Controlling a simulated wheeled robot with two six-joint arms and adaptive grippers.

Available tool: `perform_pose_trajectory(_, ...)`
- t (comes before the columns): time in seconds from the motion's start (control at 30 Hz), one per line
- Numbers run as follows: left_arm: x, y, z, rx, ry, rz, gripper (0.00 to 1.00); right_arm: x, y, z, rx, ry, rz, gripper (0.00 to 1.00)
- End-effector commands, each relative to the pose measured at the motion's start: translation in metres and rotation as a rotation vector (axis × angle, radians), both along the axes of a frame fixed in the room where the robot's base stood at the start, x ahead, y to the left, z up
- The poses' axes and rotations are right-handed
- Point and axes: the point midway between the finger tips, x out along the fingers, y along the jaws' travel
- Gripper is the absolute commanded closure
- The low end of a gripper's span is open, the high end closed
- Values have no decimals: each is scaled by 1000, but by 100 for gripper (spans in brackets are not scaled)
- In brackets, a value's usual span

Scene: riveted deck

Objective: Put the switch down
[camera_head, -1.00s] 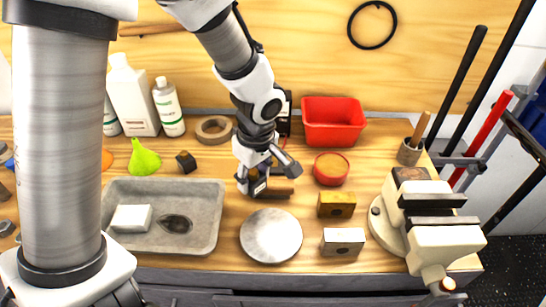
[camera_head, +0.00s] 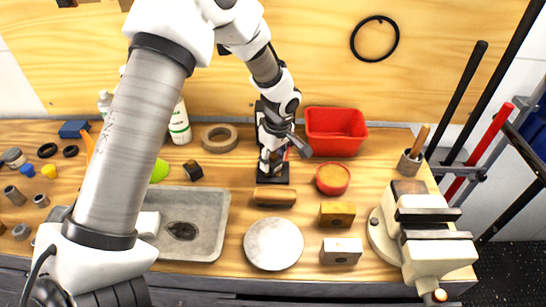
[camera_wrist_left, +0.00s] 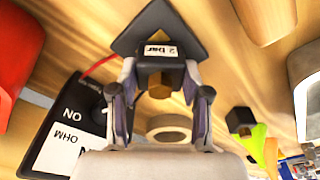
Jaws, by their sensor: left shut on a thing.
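The switch (camera_wrist_left: 185,44) is a dark angular body with a white label reading "2 bar" and a brass hex fitting, seen in the left wrist view. My left gripper (camera_head: 279,158) is shut on it, with one finger on each side of the fitting. In the head view the gripper is at the back middle of the bench, left of the red bin, and the fingers and arm mostly hide the switch. I cannot tell its height above the bench. My right gripper is not in view.
A black meter (camera_wrist_left: 72,132) with a red lead is close beside the gripper. The red bin (camera_head: 335,132), tape roll (camera_head: 219,138), wooden-topped block (camera_head: 274,197), red round tin (camera_head: 332,179) and pale disc (camera_head: 273,244) surround it. A grey tray (camera_head: 219,222) and vise (camera_head: 428,240) flank them.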

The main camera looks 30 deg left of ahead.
Motion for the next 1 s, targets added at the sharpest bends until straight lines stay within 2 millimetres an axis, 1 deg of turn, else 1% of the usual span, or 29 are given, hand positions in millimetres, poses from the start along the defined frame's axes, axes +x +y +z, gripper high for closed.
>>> perform_pose_trajectory(0.2,0,0,-6,0,0,0,90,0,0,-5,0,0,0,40)
perform_pose_trajectory(0.23,0,0,-5,0,0,0,42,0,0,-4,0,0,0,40)
perform_pose_trajectory(0.27,0,0,-5,0,0,0,32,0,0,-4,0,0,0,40)
perform_pose_trajectory(0.3,0,0,-5,0,0,0,28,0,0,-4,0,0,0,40)
perform_pose_trajectory(0.57,0,0,-4,0,0,0,28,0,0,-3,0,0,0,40)
perform_pose_trajectory(0.67,0,0,4,0,-1,0,28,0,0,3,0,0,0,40)
perform_pose_trajectory(0.7,0,-1,6,0,-3,1,28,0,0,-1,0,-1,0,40)
perform_pose_trajectory(0.77,1,-2,16,0,-4,2,28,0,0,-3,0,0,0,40)
perform_pose_trajectory(0.87,0,-5,40,1,-6,1,28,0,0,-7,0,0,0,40)
perform_pose_trajectory(1.0,-1,-9,77,1,-5,0,28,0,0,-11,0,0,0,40)
